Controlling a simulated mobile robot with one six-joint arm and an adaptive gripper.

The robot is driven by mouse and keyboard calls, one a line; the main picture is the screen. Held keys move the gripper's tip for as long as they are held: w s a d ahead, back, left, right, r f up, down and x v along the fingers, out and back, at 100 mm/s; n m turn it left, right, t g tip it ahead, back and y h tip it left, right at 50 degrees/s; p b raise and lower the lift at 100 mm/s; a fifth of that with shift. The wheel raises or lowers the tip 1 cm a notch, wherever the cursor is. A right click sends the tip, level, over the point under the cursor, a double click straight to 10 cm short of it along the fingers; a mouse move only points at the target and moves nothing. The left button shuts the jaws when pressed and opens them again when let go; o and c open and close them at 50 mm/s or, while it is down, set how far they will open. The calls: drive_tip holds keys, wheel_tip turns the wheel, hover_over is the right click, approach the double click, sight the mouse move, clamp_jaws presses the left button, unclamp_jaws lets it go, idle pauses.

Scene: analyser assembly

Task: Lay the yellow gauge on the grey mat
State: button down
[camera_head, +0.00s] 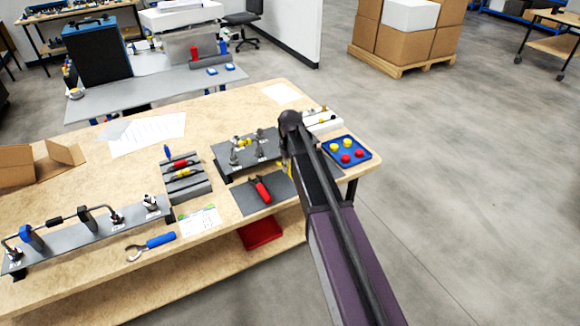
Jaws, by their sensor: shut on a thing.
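My arm reaches in from the lower right, and my gripper (286,163) points down at the mat's upper right edge. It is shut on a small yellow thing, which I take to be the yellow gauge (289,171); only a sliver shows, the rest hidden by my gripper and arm. The grey mat (246,202) lies flat near the table's front edge, with a red-handled tool (262,190) on it. My arm covers part of the mat's right side. I cannot tell whether the gauge touches the mat.
A grey plate with metal fittings (224,161) stands behind the mat. A grey rack (188,188) with red and yellow tools is to the left. A blue tray (354,141) with red and yellow pieces is to the right. The mat's left part is bare.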

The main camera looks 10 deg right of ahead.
drive_tip(key=shift+f+b, duration=1.85)
drive_tip(key=shift+f, duration=0.35)
drive_tip(key=shift+f+b, duration=0.4)
drive_tip(key=shift+b, duration=0.05)
drive_tip(key=shift+c, duration=1.7)
unclamp_jaws()
drive_tip(key=shift+r, duration=0.25)
wheel_tip(320, 180, up, 7)
drive_tip(key=p, duration=0.7)
drive_tip(key=shift+p, duration=0.35)
wheel_tip(320, 180, up, 10)
drive_tip(key=p, duration=1)
hover_over(290, 183)
drive_tip(key=w+d, duration=0.1)
drive_tip(key=d, duration=0.3)
drive_tip(key=shift+w+a, duration=0.1)
